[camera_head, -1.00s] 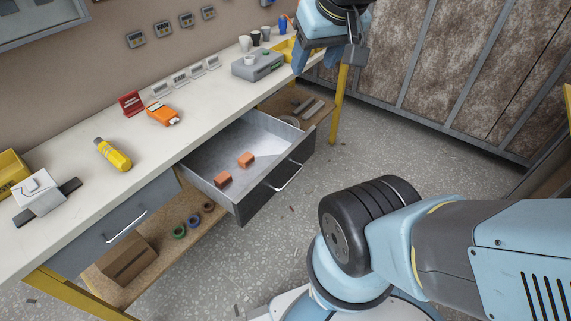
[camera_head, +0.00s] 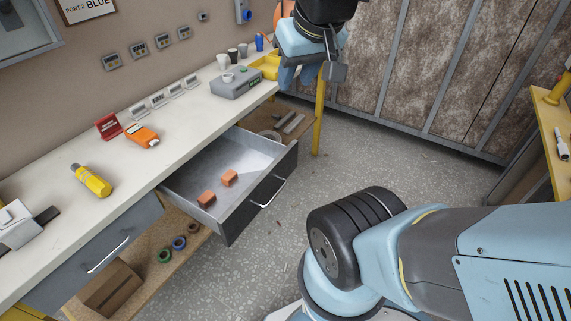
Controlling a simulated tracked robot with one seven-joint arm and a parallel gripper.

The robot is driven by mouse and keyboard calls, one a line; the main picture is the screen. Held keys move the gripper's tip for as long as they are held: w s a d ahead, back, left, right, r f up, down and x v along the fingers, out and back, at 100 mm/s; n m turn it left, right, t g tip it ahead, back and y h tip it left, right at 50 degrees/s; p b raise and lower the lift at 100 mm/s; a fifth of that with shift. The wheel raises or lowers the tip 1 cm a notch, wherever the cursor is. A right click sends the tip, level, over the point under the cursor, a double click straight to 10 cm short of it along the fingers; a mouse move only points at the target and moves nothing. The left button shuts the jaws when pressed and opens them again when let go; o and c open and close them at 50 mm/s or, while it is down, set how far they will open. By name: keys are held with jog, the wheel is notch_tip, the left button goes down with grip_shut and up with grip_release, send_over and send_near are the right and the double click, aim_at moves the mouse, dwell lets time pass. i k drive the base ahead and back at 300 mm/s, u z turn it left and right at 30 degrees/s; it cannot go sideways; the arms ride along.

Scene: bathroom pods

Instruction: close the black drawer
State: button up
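The black drawer (camera_head: 262,204) is pulled out from under the white workbench (camera_head: 60,218). Its dark front has a light bar handle (camera_head: 269,194). Two orange-brown blocks lie inside it, one to the left (camera_head: 206,198) and one to the right (camera_head: 229,178). My gripper (camera_head: 309,74) is at the top of the view, beyond the drawer and near the bench's far end. It is apart from the drawer and its handle. The fingers are partly hidden and seen at an angle, so their opening is unclear.
A second drawer (camera_head: 90,258), shut, is at the lower left. Open floor lies in front of the drawer. Another bench (camera_head: 552,120) is at the right edge.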

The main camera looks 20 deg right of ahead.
aim_at(262, 165)
jog(key=u, duration=0.9)
jog(key=i, duration=0.1)
jog(key=z, duration=2.75)
jog(key=k, duration=1)
jog(key=u, duration=3.5)
jog(key=k, duration=0.1)
jog(key=z, duration=1.7)
jog(key=i, duration=0.5)
jog(key=z, duration=0.1)
